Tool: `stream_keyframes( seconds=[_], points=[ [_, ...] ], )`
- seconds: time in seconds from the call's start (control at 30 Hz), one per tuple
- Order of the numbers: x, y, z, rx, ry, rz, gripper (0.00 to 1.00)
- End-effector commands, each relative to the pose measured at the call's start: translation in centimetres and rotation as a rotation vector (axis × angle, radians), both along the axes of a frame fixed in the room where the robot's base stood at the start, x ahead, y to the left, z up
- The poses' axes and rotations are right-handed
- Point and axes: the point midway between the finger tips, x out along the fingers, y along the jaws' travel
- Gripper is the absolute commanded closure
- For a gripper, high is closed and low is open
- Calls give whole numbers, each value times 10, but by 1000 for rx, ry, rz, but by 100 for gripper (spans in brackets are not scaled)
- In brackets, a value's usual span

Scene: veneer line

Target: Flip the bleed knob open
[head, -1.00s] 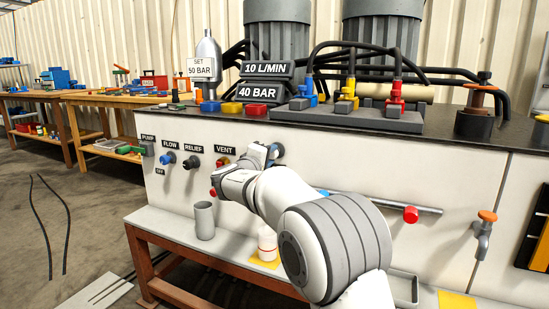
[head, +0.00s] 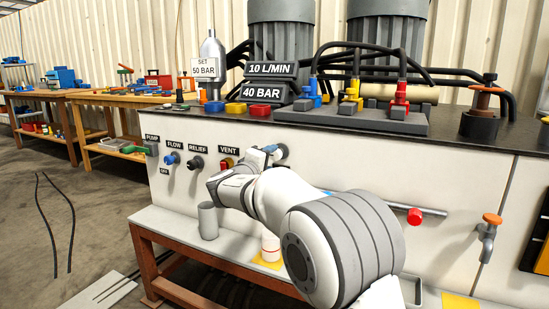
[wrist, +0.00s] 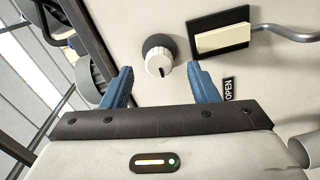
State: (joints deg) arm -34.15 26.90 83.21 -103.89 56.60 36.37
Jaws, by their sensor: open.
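In the wrist view a round knob (wrist: 158,58) with a dark collar, a pale face and a black pointer mark stands on the pale panel; I take it for the bleed knob. An OPEN label (wrist: 229,89) is to its right. My gripper (wrist: 161,69) is open and empty, its two blue fingers short of the knob, one on each side in the picture. I cannot tell how far the fingertips are from it.
A cream block on a black plate (wrist: 239,20) with a grey bent rod sits to the knob's upper right. The head view shows the VENT control (head: 227,163), a grey cup (head: 208,221), a white jar (head: 270,245) and an orange-handled tap (head: 488,236) around my arm.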

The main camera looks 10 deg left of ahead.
Motion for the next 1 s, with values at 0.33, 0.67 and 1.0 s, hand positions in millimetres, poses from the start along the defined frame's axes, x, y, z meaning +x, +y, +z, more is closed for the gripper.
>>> stream_keyframes(
  seconds=[0.33,0.67,1.0],
  points=[
    [-45,16,0,0,2,1,46],
    [-47,16,0,0,1,-1,46],
    [-77,-89,54,115,195,-180,46]
  ],
)
